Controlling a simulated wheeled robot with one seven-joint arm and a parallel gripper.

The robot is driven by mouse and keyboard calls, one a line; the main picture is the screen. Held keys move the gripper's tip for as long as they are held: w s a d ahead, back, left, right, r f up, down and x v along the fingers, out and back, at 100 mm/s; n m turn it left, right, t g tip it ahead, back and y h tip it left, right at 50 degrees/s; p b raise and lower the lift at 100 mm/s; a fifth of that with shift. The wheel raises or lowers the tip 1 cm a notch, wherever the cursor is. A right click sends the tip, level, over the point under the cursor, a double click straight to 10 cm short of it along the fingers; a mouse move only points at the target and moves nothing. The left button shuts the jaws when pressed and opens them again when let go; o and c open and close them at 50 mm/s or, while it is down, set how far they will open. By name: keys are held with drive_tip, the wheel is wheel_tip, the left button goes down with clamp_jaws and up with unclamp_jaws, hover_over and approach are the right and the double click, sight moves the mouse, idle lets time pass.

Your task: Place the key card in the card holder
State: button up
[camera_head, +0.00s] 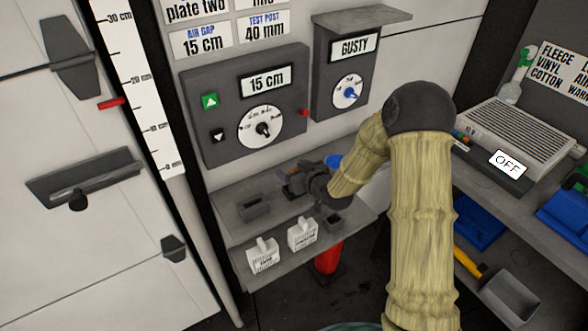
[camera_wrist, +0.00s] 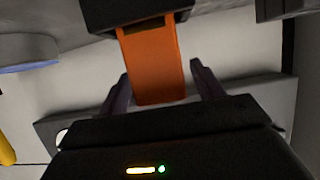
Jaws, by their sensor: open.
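An orange key card (camera_wrist: 152,72) shows in the wrist view. Its upper end meets a slot in a dark block (camera_wrist: 135,14), which looks like the card holder, and the rest sticks out toward me. My gripper (camera_wrist: 160,72) is open, with one finger on each side of the card and gaps between. In the head view my gripper (camera_head: 300,181) is over the shelf below the dial panels, and the card is mostly hidden there. I cannot tell how deep the card sits in the slot.
The shelf (camera_head: 228,234) holds a small grey open box (camera_head: 253,206), a smaller dark one (camera_head: 334,222) and two white labelled blocks, (camera_head: 263,256) and (camera_head: 302,234). A panel reading 15 cm (camera_head: 245,105) hangs behind. A machine reading OFF (camera_head: 520,135) stands right.

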drive_tip(key=b+v, duration=0.1)
drive_tip(key=v, duration=1)
drive_tip(key=shift+s+d, duration=0.25)
drive_tip(key=shift+s, duration=0.05)
drive_tip(key=shift+r, duration=0.1)
drive_tip(key=s+d+m+g+h, duration=0.3)
drive_tip(key=s+d+g, duration=0.1)
drive_tip(key=s, duration=0.5)
drive_tip(key=s+d+r+m+g+h, duration=0.1)
drive_tip(key=s+d+m+g+h, duration=0.2)
drive_tip(key=s+d, duration=0.4)
drive_tip(key=shift+s+d+m+g+h, duration=0.35)
drive_tip(key=shift+s+g+h, duration=0.4)
drive_tip(key=shift+s, duration=0.25)
